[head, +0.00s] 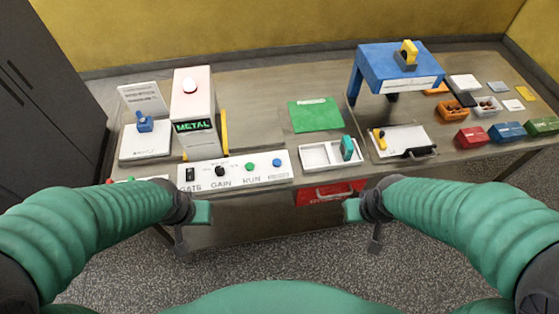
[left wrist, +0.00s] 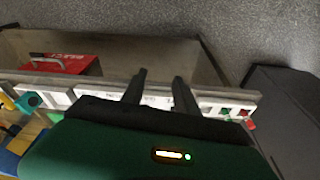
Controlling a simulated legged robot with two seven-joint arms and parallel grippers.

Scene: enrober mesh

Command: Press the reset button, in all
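A white control panel (head: 238,170) lies along the table's front edge. It carries a dark switch marked GATE (head: 190,174), a black GAIN knob (head: 220,171), a green RUN button (head: 249,167) and a blue button (head: 277,162) at its right end. The blue button's label is too small to read surely. My left gripper (head: 181,250) is in front of the table, below the panel and apart from it. In the left wrist view its two fingers (left wrist: 158,82) stand apart with nothing between them. My right gripper (head: 375,247) hangs in front of the table, touching nothing; its finger gap is unclear.
A white unit (head: 193,106) with a METAL display stands behind the panel. A white tray (head: 318,154) with a teal block is right of the panel. A red box (head: 328,192) sits below the tabletop.

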